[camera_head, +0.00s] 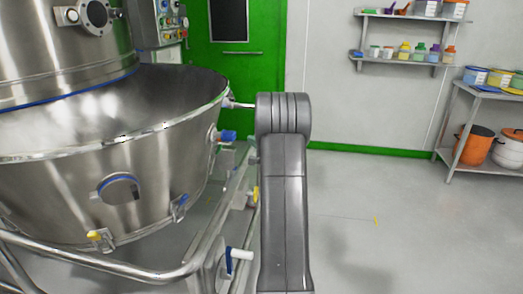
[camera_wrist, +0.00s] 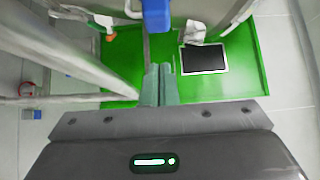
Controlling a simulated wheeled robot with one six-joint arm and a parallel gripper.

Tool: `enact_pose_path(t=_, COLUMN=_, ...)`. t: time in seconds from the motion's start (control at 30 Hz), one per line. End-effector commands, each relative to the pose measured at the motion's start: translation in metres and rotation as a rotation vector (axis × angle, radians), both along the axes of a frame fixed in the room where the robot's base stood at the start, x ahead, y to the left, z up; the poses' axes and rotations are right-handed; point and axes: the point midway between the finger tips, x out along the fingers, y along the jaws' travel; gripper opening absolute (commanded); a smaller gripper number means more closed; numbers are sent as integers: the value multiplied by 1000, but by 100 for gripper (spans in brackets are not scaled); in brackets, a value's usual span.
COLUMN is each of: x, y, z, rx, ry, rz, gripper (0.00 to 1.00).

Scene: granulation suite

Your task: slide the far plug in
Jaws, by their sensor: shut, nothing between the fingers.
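A large steel bowl-shaped vessel (camera_head: 60,165) fills the left of the head view. A blue plug-like fitting (camera_head: 228,135) sticks out of its far right side; I cannot tell how deep it sits. Above it, a pale fitting with a thin rod (camera_head: 238,104) reaches from near the rim toward my arm. In the wrist view, my gripper (camera_wrist: 160,72) is shut and empty, its fingers together. A blue block-like part (camera_wrist: 157,16) shows just beyond the fingertips, cut by the top edge; I cannot tell if it is the same fitting. In the head view my arm hides the gripper.
Lower on the vessel are a yellow-white clamp (camera_head: 101,239) and a blue-grey clamp (camera_head: 180,207). A steel frame with a white handle (camera_head: 242,254) runs beside it. A green door (camera_head: 235,70) stands behind. The floor (camera_head: 385,225) at right is clear; a shelf rack (camera_head: 480,110) stands farther right.

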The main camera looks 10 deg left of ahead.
Motion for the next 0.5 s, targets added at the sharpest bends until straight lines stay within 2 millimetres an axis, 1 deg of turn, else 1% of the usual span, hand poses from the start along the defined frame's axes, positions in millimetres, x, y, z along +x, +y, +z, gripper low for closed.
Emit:
enact_pose_path(t=0.03, x=7, y=8, z=-1, rx=1, ry=-4, rz=3, gripper=0)
enact_pose_path(t=0.1, x=6, y=20, z=-1, rx=1, ry=-2, rz=3, gripper=0)
enact_pose_path(t=0.2, x=7, y=33, z=-1, rx=1, ry=-1, rz=1, gripper=0)
enact_pose_path(t=0.33, x=7, y=43, z=0, rx=1, ry=-1, rz=0, gripper=0)
enact_pose_path(t=0.5, x=7, y=46, z=1, rx=0, ry=0, rz=-1, gripper=0)
